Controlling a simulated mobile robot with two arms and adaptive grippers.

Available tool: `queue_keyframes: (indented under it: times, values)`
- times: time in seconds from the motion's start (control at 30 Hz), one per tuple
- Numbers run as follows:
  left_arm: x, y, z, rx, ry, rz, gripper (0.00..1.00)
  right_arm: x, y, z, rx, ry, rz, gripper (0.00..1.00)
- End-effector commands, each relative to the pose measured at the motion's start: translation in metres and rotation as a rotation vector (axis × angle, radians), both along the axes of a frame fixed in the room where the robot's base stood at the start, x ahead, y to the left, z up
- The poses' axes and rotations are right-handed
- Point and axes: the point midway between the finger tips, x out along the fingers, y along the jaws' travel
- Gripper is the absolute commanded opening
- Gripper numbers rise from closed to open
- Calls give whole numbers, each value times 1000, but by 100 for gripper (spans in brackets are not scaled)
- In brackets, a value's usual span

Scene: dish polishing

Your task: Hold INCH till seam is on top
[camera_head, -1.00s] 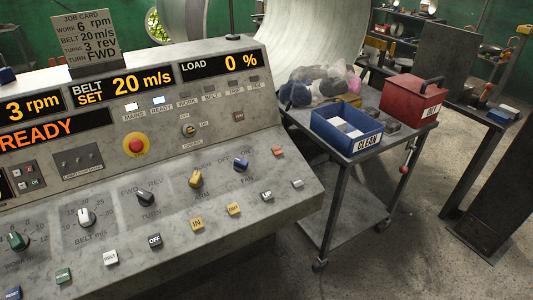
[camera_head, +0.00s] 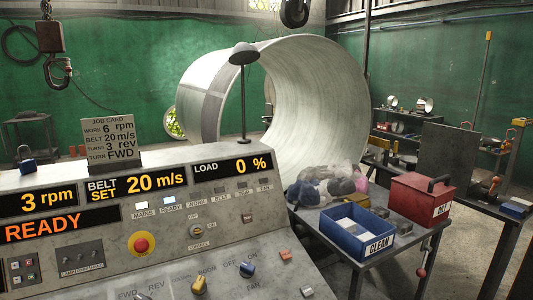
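A large pale metal ring-shaped shell (camera_head: 335,110) stands on its side behind the console. A darker grey band (camera_head: 213,112) crosses the shell's outer wall on its left side, below the top; I cannot tell for sure whether it is the seam. The control console (camera_head: 190,235) fills the lower left, with displays reading 3 rpm, belt set 20 m/s, READY (camera_head: 45,225) and load 0 %. I cannot make out a button labelled INCH; the console's lower rows are cut off by the frame. Neither of my grippers is in view.
A cart at right carries a blue CLEAN bin (camera_head: 346,248), a red box (camera_head: 420,199) and rags (camera_head: 325,186). A hook (camera_head: 58,70) hangs at upper left.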

Motion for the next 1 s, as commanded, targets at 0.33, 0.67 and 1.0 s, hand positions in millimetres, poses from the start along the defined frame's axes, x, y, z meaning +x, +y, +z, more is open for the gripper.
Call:
queue_keyframes:
  times: [0.33,0.67,1.0]
  values:
    - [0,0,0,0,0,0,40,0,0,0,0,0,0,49]
    - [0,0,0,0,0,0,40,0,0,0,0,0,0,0]
    - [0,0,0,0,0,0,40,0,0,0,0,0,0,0]
